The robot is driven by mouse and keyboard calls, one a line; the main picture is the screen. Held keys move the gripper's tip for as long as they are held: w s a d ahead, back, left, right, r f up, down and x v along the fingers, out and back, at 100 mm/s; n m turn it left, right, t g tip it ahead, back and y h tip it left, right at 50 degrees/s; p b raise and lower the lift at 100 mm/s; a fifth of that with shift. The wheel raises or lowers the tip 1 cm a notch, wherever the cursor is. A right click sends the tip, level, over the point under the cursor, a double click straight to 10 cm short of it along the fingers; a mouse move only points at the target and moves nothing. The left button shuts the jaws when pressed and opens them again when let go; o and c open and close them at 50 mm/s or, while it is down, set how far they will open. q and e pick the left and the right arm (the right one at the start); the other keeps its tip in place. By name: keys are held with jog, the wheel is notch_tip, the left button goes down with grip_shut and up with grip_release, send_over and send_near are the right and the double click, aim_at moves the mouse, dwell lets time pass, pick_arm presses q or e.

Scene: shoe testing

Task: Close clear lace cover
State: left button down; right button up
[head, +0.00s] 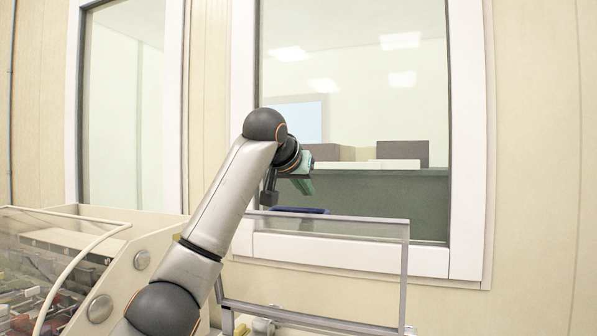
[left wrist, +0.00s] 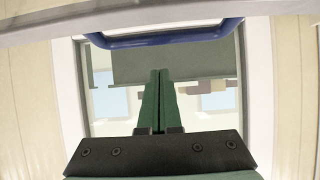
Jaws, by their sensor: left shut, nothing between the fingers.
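A clear cover with a grey frame (head: 404,265) stands raised, roughly upright, in front of the window in the head view. A blue handle (head: 300,210) sits at its top edge; it also shows in the left wrist view (left wrist: 165,40) as a wide bar across the top. My left gripper (head: 305,187), with green fingers, is just above the handle in the head view. In the left wrist view its fingers (left wrist: 160,72) are together and empty, pointing towards the handle. I cannot tell whether they touch it. My right gripper is out of view.
A beige machine housing (head: 140,262) with a curved clear lid (head: 60,240) over several small items stands at the left. A white-framed window (head: 470,150) and beige wall are close behind the cover. The space to the right looks free.

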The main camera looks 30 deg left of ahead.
pick_arm(q)
jog(key=shift+s+d+f, duration=0.1)
jog(key=shift+s+f, duration=0.3)
jog(key=shift+f, duration=0.25)
jog(key=shift+s+d+f, duration=0.1)
jog(key=shift+s+f, duration=0.3)
jog(key=shift+f, duration=0.2)
